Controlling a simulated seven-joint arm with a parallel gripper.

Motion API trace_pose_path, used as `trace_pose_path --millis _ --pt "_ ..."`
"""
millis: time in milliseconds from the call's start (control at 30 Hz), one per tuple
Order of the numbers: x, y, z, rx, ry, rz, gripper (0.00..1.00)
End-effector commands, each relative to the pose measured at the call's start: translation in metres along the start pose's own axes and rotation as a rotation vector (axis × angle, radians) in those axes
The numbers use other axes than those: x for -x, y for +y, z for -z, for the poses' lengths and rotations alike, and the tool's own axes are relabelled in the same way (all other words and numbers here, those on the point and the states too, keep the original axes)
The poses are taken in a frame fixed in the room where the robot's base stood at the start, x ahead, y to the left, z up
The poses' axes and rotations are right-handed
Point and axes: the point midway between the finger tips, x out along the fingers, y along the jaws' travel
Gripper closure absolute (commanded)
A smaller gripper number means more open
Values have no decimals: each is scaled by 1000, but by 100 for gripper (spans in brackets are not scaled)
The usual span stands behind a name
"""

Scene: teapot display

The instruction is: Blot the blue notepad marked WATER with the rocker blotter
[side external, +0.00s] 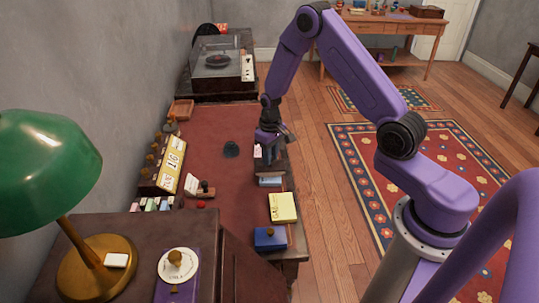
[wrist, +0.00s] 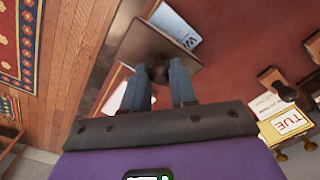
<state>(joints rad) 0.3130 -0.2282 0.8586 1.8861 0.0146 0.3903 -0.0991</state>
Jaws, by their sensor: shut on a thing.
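The rocker blotter has a brown body (wrist: 135,42) and a dark round knob (wrist: 158,72). My gripper (wrist: 160,84) is shut on the knob, with one finger on each side. A white and blue notepad with letters beginning "W" (wrist: 186,22) lies partly behind the blotter in the wrist view. The blotter hides the rest of its marking. In the side view, the notepad (side external: 270,181) shows just in front of my gripper (side external: 270,150), near the desk's right edge. I cannot tell whether the blotter touches it.
A yellow notepad (side external: 282,207) and a blue block with a knob (side external: 270,239) lie nearer along the desk's right edge. A calendar stand (side external: 170,163) is at the left. A dark domed object (side external: 231,150) stands mid-desk.

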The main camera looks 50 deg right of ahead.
Motion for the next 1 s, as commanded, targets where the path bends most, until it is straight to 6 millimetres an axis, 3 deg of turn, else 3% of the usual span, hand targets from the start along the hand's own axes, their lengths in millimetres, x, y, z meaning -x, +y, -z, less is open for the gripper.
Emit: trace_pose_path --millis 1000 --pt "1 -11 11 -1 -150 -150 100"
